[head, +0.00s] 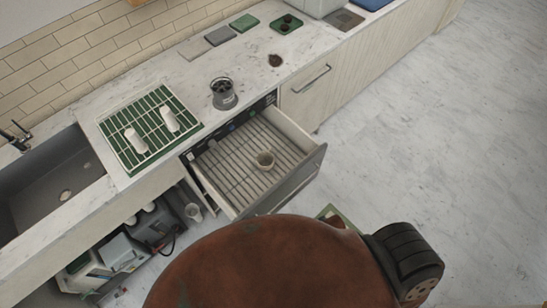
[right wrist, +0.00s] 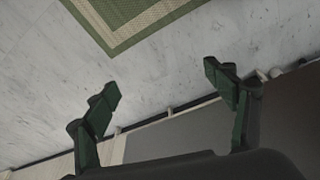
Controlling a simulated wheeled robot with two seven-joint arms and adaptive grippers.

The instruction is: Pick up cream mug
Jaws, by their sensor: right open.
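Two white mugs, one (head: 135,141) and another (head: 169,119), lie on the green drying rack (head: 112,113) on the counter. My right gripper (right wrist: 162,85) is open and empty in the right wrist view, its green fingers spread wide, with no mug between or near them. Neither gripper shows in the head view, so I cannot see their distance to the cream mug.
A dark grey container (head: 223,94) stands on the counter behind the drawer. A sink (head: 50,185) is at the left. Machines and cups fill the open shelf below. A green-bordered mat (right wrist: 140,22) lies on the floor. Floor at the right is clear.

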